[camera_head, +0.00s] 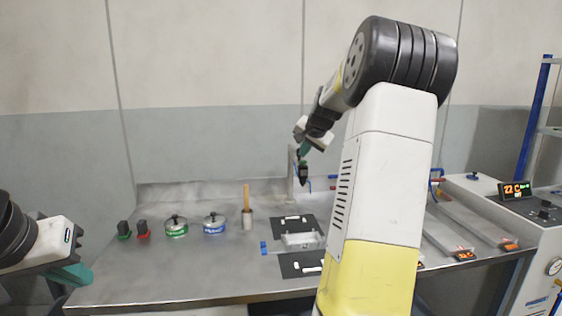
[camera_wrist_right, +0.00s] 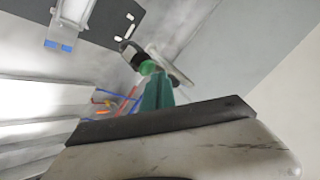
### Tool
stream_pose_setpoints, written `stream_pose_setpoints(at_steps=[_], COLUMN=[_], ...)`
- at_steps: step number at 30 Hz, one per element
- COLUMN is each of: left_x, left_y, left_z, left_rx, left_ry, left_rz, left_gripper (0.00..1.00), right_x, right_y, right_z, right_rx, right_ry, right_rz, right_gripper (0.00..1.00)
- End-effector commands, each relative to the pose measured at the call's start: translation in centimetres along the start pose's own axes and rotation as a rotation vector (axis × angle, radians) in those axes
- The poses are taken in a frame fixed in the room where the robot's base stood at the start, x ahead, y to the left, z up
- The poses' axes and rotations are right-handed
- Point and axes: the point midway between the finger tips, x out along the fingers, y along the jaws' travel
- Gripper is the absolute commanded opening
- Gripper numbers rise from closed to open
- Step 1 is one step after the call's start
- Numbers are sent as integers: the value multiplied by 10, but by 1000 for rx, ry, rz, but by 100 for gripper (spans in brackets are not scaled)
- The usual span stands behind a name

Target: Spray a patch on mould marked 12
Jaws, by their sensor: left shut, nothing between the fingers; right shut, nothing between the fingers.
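Two long grey moulds (camera_head: 476,226) lie at the right of the metal bench, with small orange-lit labels (camera_head: 464,254) at their front ends. The digits are too small to read, so I cannot tell which is 12. A green and black tool (camera_head: 303,173), perhaps a sprayer, is at the metal post at the back; it also shows in the right wrist view (camera_wrist_right: 149,67). My right gripper (camera_head: 305,150) is shut and empty, its teal fingertips (camera_wrist_right: 158,88) close to that tool; contact is unclear. My left gripper (camera_head: 82,275) is shut and empty at the bench's left edge.
A green pot (camera_head: 176,227), a blue pot (camera_head: 214,225), two small dark-topped items (camera_head: 143,231) and a wooden-handled tool in a cup (camera_head: 247,218) stand left. Dark mats (camera_head: 284,224) and a clear tray (camera_head: 302,241) lie centrally. A machine with a display (camera_head: 515,190) stands right.

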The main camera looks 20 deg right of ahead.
Motion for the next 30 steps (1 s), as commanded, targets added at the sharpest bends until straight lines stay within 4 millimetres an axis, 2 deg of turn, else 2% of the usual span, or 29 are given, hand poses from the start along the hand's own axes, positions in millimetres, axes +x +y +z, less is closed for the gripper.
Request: stream_pose_setpoints(at_steps=[7, 21, 30], left_x=[0, 0, 0], left_y=[0, 0, 0], left_z=[0, 0, 0], left_rx=[0, 0, 0], left_ry=[0, 0, 0], left_rz=[0, 0, 0], left_gripper=[0, 0, 0], right_x=[-3, -35, -42], right_y=[-3, -26, -31], right_z=[-2, -26, -31], right_rx=[0, -1, 0], right_ry=[2, 3, 1], right_rz=[-1, -1, -1], right_gripper=[0, 0, 0])
